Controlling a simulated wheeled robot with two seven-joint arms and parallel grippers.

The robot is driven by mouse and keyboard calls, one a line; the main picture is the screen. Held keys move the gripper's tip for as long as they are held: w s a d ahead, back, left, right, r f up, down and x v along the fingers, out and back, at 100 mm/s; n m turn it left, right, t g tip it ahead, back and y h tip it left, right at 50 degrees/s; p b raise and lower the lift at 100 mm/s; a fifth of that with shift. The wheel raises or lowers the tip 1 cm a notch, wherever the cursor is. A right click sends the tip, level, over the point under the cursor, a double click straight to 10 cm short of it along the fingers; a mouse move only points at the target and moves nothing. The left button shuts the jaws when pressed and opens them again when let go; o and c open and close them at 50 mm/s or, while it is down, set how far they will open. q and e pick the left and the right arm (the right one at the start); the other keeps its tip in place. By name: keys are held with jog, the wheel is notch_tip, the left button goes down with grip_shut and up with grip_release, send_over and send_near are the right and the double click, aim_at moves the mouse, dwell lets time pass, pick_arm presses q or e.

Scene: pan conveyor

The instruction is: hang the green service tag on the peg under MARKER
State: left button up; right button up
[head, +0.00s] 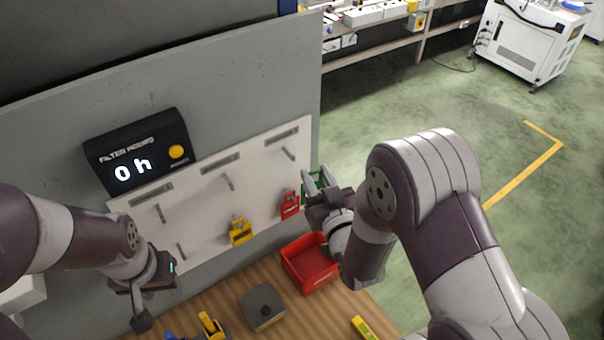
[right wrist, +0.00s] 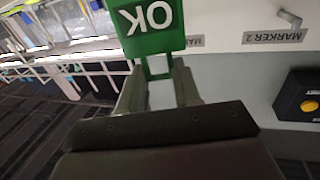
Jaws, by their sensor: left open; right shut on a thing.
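The green service tag (head: 310,184), which reads OK upside down in the right wrist view (right wrist: 152,28), is held in my right gripper (head: 317,190). The right gripper (right wrist: 160,85) is shut on its narrow end. The tag is near the right edge of the white peg board (head: 205,210). The board has three upper pegs, all bare, the right one (head: 288,153) nearest the tag. Grey label strips (head: 282,131) sit above them, unreadable in the head view. A MARKER 2 label (right wrist: 275,36) shows in the right wrist view; another is partly hidden. My left gripper (head: 148,297) is open and empty at lower left.
A yellow tag (head: 240,233) and a red tag (head: 290,206) hang low on the board; a lower left peg (head: 181,251) is bare. A red bin (head: 309,270) and a grey box (head: 262,308) stand on the wooden table. A FILTER HOURS display (head: 137,157) is at upper left.

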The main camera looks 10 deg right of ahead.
aim_at(292, 158)
jog(key=shift+w+a+f+b, duration=0.15)
jog(key=shift+w+a, duration=0.4)
jog(key=shift+w, duration=0.75)
jog(key=shift+w+a+f+b, duration=0.15)
jog(key=shift+w+a, duration=0.45)
jog(key=shift+w, duration=0.7)
jog(key=shift+w+a+f+b, duration=0.15)
jog(key=shift+w+a, duration=0.4)
jog(key=shift+w, duration=0.75)
jog(key=shift+w+a+f+b, duration=0.1)
jog(key=shift+w+f+b, duration=0.15)
jog(key=shift+b, duration=0.2)
jog(key=shift+w+a+f+b, duration=0.1)
jog(key=shift+w+a+b, duration=0.05)
jog(key=shift+w+b, duration=0.25)
jog(key=o, duration=1.1)
